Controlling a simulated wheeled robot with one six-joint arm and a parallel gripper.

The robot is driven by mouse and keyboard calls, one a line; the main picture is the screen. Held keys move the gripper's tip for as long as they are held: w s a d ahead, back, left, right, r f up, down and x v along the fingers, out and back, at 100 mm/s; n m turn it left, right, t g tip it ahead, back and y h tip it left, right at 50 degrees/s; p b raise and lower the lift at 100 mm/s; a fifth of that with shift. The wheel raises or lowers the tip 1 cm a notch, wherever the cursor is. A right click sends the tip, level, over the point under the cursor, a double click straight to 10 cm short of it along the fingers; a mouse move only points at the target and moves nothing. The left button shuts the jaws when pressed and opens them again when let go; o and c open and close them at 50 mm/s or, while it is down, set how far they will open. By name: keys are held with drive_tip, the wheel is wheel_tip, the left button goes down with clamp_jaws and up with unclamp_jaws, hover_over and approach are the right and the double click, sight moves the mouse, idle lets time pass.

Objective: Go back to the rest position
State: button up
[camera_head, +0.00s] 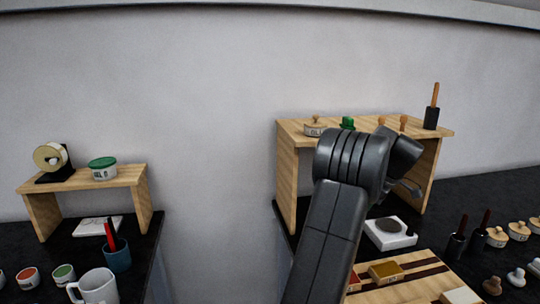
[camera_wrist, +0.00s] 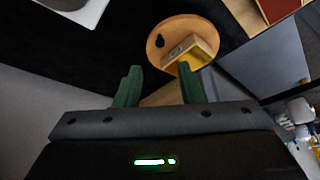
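My gripper (camera_wrist: 160,80) shows in the wrist view with its two green fingers spread apart and nothing between the tips. Beyond the fingertips is a round wooden piece (camera_wrist: 158,38) with a dark spot and a labelled, yellow-topped block (camera_wrist: 190,52) on it. A tan wooden surface shows behind the fingers, and I cannot tell what it belongs to. In the head view my dark arm rises in front of the right wooden shelf (camera_head: 287,175), and its wrist hides most of my gripper.
The right shelf carries a labelled lidded pot (camera_head: 315,130), a green item (camera_head: 347,123) and a brush holder (camera_head: 431,117). A white scale-like plate (camera_head: 390,234) sits below. On the left are a small shelf (camera_head: 130,176), a white mug (camera_head: 98,287) and a teal cup (camera_head: 117,258). A gap separates the counters.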

drive_tip(key=x, duration=0.9)
drive_tip(key=v, duration=1.4)
drive_tip(key=x, duration=1.4)
drive_tip(key=shift+f, duration=0.1)
drive_tip(key=shift+s+m, duration=0.15)
drive_tip(key=shift+m, duration=0.35)
drive_tip(key=shift+s+r+m+t+h, duration=0.2)
drive_tip(key=shift+s+m+t+h, duration=0.25)
drive_tip(key=shift+s+m, duration=0.35)
drive_tip(key=shift+s+a+f+m+t+h+p, duration=0.1)
drive_tip(key=shift+s+a+m+h+p, duration=0.15)
drive_tip(key=shift+m, duration=0.45)
drive_tip(key=shift+s+a+r+m+t+h+p, duration=0.1)
drive_tip(key=shift+s+m+t+h, duration=0.15)
drive_tip(key=shift+m, duration=0.45)
drive_tip(key=shift+s+a+f+m+h+p, duration=0.1)
drive_tip(key=shift+s+m+h+p, duration=0.2)
drive_tip(key=shift+m, duration=0.4)
